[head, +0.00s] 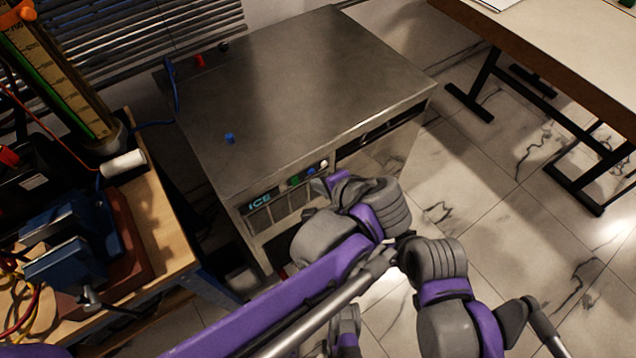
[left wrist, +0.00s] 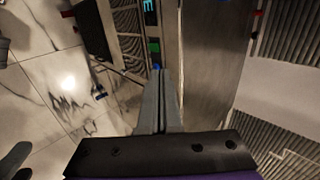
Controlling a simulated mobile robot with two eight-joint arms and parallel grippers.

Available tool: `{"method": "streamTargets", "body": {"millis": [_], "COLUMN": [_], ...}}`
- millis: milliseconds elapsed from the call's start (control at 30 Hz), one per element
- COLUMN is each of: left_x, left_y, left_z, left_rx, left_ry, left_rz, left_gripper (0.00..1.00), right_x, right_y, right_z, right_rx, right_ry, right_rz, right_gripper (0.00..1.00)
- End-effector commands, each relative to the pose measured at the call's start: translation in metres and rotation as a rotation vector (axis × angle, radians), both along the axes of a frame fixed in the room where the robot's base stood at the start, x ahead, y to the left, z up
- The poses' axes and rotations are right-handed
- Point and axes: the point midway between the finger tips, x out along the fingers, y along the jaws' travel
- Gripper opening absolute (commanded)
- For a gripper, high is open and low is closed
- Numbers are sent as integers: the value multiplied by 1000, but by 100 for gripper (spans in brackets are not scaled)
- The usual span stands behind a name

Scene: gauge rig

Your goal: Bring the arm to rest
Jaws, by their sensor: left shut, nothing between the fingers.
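My left gripper (head: 328,183) is at the end of the purple and grey arm in the head view, in front of the steel cabinet's front panel. In the left wrist view its two grey fingers (left wrist: 162,85) lie together, shut with nothing between them. They point along the cabinet's edge, close to its buttons; whether they touch it I cannot tell. In the head view the fingertips are mostly hidden by the wrist. More grey and purple links of mine fill the lower middle. My right gripper is not recognisable in either view.
The steel cabinet (head: 300,90) has coloured buttons, an "ICE" label and a small blue piece (head: 229,138) on top. A wooden bench (head: 165,235) with a blue vise (head: 70,250) stands at left. A table (head: 560,50) stands at upper right. Tiled floor (head: 500,200) between is clear.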

Motion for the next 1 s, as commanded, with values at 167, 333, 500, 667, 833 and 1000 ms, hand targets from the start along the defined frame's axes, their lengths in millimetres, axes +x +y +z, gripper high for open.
{"method": "streamTargets", "body": {"millis": [167,333,500,667,833,1000], "left_x": [0,0,-1,-17,-53,-84], "left_y": [0,0,19,86,155,192], "left_z": [0,0,1,4,9,17], "left_rx": [0,0,-30,-182,-449,-703], "left_ry": [0,0,20,88,118,70], "left_rz": [0,0,36,192,431,642], "left_gripper": [0,0,0,0,0,0], "right_x": [0,0,1,3,8,14], "right_y": [0,0,0,0,0,0], "right_z": [0,0,6,28,57,83], "right_rx": [0,0,0,0,0,0], "right_ry": [0,0,-2,-9,-20,-31], "right_rz": [0,0,0,0,0,0], "right_gripper": [41,41,41,41,41,41]}}
